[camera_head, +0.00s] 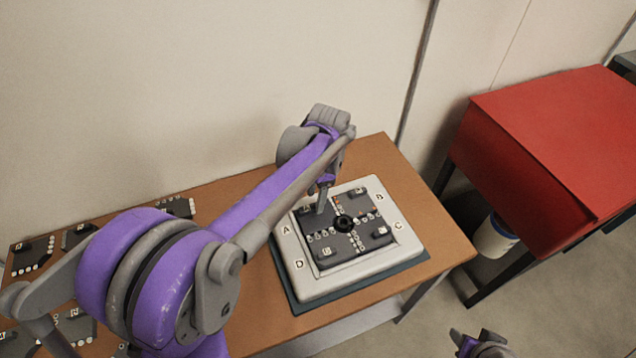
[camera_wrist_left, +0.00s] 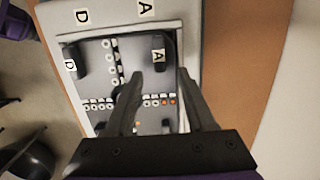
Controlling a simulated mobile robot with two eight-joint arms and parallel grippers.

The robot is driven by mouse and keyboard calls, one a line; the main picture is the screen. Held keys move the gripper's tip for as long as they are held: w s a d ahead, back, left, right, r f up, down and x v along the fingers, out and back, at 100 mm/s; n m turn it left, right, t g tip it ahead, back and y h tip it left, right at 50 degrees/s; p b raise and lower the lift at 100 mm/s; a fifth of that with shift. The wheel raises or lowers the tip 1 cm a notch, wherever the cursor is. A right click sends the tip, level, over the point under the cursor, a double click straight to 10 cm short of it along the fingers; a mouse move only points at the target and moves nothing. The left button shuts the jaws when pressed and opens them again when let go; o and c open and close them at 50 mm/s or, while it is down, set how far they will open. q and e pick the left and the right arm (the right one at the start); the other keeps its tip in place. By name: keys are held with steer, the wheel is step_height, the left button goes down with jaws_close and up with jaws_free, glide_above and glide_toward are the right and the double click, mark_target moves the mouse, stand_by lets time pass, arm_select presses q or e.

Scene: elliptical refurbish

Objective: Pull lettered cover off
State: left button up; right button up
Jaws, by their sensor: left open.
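A pale board (camera_head: 395,262) has the letters A, B, C and D on its rim. Set in it are dark covers, each with a raised lettered block, around a black central knob (camera_head: 344,222). My left gripper (camera_head: 321,208) points down over the A corner, its fingers open. In the left wrist view, the open left gripper (camera_wrist_left: 160,78) has its fingertips near either side of the A block (camera_wrist_left: 158,55); I cannot tell whether they touch it. The D block (camera_wrist_left: 70,66) is to the left there. Part of my right arm shows at the bottom of the head view.
The board lies on a dark mat (camera_head: 292,299) on a brown table (camera_head: 440,262). Several loose dark pieces, such as a lettered one (camera_head: 33,250), lie at the table's left. A red cabinet (camera_head: 550,140) and a white bucket (camera_head: 493,240) stand to the right.

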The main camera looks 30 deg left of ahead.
mark_target(317, 216)
arm_select(q)
steer(key=shift+s+a+f, duration=0.1)
steer(key=shift+f, duration=1.25)
steer(key=shift+c, duration=0.3)
jaws_close()
stand_by(0.9)
